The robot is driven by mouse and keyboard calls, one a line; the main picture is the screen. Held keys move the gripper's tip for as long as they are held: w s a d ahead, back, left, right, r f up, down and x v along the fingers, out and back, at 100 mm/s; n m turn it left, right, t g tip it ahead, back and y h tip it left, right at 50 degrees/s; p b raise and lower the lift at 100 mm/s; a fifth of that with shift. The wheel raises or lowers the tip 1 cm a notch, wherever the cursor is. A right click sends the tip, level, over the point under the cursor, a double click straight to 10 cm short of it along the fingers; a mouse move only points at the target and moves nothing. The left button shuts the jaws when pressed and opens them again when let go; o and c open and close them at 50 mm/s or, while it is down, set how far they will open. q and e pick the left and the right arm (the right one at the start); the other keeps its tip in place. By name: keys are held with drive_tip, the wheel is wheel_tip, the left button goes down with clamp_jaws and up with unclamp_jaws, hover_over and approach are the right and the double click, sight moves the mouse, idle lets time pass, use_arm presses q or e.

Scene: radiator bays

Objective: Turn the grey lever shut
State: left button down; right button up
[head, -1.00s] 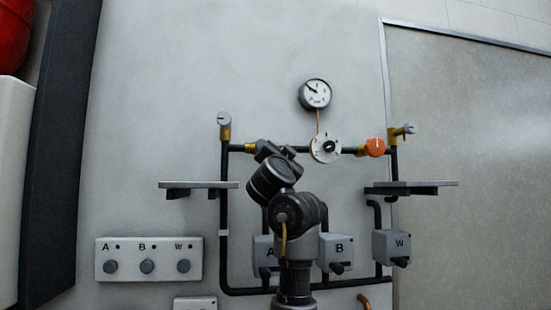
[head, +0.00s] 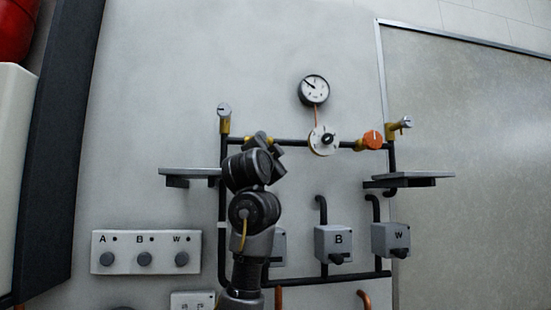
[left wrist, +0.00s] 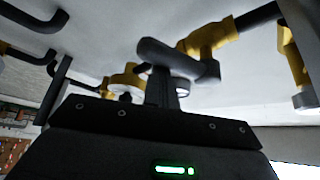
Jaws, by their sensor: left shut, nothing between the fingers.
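A yellow valve body sits on the upper black pipe. In the head view it is mostly hidden behind my left gripper (head: 263,145). In the left wrist view the yellow valve (left wrist: 207,42) shows with a dark grey bar, which looks like the grey lever (left wrist: 182,60), lying slanted in front of it. My left gripper's fingers (left wrist: 162,88) are shut with nothing between them. They reach up to the bar, close to or against it; I cannot tell whether they touch. My right gripper is not in view.
Along the same pipe to the right are a white dial (head: 323,140) and an orange knob (head: 372,140). A gauge (head: 314,90) hangs above. Shelves (head: 188,171) (head: 415,179) flank the pipes. Boxes B (head: 334,238) and W (head: 391,238) and a switch panel (head: 146,262) sit lower.

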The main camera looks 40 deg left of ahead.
use_arm(q)
drive_tip(key=shift+s+a, duration=0.1)
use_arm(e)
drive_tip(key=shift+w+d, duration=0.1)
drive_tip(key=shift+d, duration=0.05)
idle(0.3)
